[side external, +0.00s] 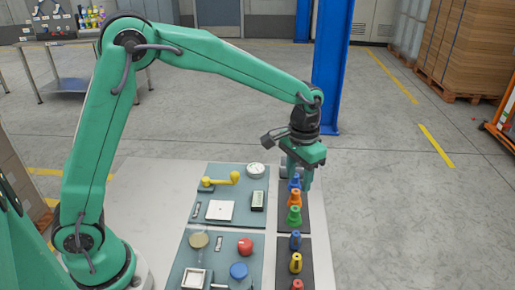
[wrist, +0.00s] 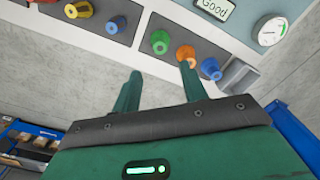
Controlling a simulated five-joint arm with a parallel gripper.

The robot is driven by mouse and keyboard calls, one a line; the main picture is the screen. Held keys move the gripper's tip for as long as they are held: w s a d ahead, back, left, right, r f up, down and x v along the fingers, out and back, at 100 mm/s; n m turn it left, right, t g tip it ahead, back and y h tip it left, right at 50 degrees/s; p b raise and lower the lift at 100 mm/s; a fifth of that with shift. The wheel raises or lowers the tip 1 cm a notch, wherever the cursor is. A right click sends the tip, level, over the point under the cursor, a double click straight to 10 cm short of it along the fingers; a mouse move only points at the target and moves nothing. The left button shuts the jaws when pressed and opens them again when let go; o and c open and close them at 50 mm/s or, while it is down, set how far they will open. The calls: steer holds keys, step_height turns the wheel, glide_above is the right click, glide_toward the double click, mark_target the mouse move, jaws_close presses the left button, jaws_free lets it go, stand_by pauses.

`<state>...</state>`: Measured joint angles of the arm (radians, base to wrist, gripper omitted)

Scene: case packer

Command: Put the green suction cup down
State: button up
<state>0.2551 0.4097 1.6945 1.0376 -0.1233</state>
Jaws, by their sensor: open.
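The green suction cup (side external: 294,217) stands upright on the dark strip in the side view, at the near end of a row with an orange cup (side external: 295,198) and a blue cup (side external: 294,183). In the wrist view the green cup (wrist: 160,42) lies beyond the fingertips, beside the orange cup (wrist: 185,53). My gripper (side external: 302,178) is above the far end of this row. In the wrist view my gripper (wrist: 160,72) is open, with nothing visible between its fingers. One fingertip overlaps the orange cup in that view; I cannot tell whether they touch.
A nearer dark strip (side external: 308,243) holds another blue cup (side external: 295,241), a yellow cup (side external: 295,262) and a red cup (side external: 297,285). Blue-grey panels with a yellow crank (side external: 221,181), a dial gauge (side external: 256,170) and a red knob (side external: 245,246) lie left of the strips.

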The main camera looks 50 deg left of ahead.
steer(key=shift+r, duration=0.2)
stand_by(0.5)
steer(key=s+a+r+t, duration=0.3)
steer(key=s+a+r, duration=0.4)
steer(key=s+r, duration=0.3)
steer(key=s+a+t, duration=0.1)
steer(key=s+a, duration=0.1)
steer(key=s, duration=0.4)
steer(key=s+a+n+t, duration=0.1)
steer(key=s+a, duration=0.1)
steer(key=s, duration=0.5)
steer(key=shift+a+r+n+t, duration=0.2)
steer(key=shift+a+n+t, duration=0.1)
steer(key=shift+a, duration=0.1)
stand_by(0.3)
